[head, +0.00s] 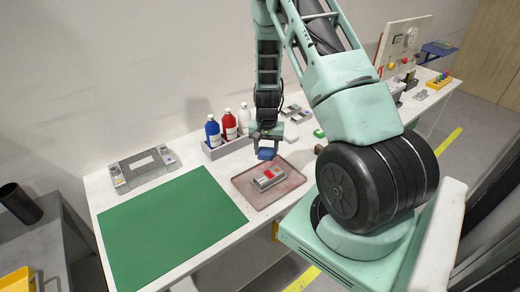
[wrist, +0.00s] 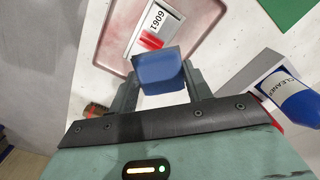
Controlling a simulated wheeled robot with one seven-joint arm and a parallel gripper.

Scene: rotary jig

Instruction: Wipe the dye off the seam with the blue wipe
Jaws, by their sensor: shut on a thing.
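My gripper (wrist: 160,85) is shut on the blue wipe (wrist: 157,67), which is held between its fingers. In the head view the wipe (head: 266,153) is above the back edge of a reddish tray (head: 248,194), apart from the part. The part (head: 263,181), a grey block with a red mark (head: 268,175), lies in the tray. In the wrist view the part (wrist: 143,21) shows a label reading "6061" and the red dye (wrist: 150,41) just beyond the wipe. The wipe may hide some of the part's near end there.
A rack (head: 228,147) with blue, red and white bottles stands behind the tray. A green mat (head: 170,225) and a grey fixture (head: 143,168) are to the left.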

